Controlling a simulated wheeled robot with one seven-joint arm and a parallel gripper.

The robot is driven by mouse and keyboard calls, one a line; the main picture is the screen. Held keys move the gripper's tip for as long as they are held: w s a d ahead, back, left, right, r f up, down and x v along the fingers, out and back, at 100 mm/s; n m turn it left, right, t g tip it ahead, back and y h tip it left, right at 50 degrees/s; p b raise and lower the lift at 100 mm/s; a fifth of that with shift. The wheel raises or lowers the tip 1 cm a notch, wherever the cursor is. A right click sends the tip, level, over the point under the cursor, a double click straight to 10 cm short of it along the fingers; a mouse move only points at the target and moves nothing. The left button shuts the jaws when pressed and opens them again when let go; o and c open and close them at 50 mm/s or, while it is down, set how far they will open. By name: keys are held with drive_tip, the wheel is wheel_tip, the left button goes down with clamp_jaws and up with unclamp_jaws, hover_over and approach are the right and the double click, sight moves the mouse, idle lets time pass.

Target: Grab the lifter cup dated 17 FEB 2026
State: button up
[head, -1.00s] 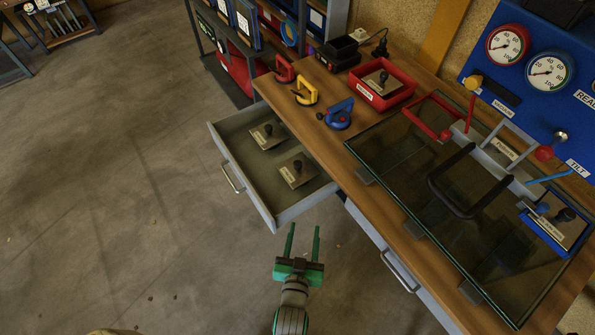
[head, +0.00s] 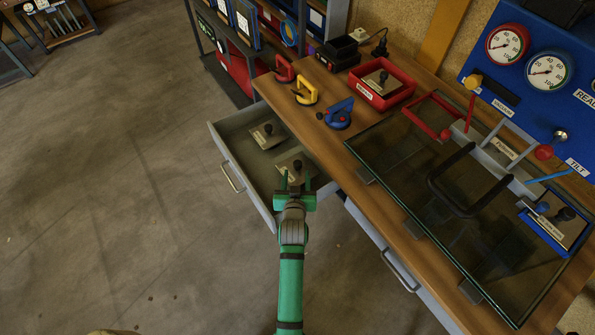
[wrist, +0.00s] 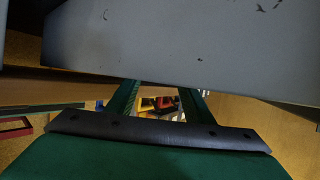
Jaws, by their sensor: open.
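Two tan plates with black knobs and small labels lie in the open grey drawer (head: 228,146): a far plate (head: 262,139) and a near plate (head: 289,163). A third such plate (head: 378,87) sits in the red bin, and a fourth (head: 563,222) sits in the blue tray. The dates are too small to read. My gripper (head: 296,180) is open and empty at the drawer's near end, overlapping the near plate in the head view. In the wrist view a grey panel fills the top, above my open fingers (wrist: 158,100); its depth is unclear.
Red (head: 285,70), yellow (head: 304,92) and blue (head: 339,113) handled lifters stand on the wooden bench by the red bin (head: 366,97). A glass pane (head: 400,165) with a black handle covers the bench's right part. The floor left of the drawer is clear.

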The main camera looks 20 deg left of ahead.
sight(297, 163)
drive_tip(key=shift+r+x, duration=0.1)
drive_tip(key=shift+x, duration=1.8)
drive_tip(key=shift+r+x, duration=0.15)
drive_tip(key=shift+x, duration=1.7)
drive_tip(key=shift+w, duration=0.1)
clamp_jaws()
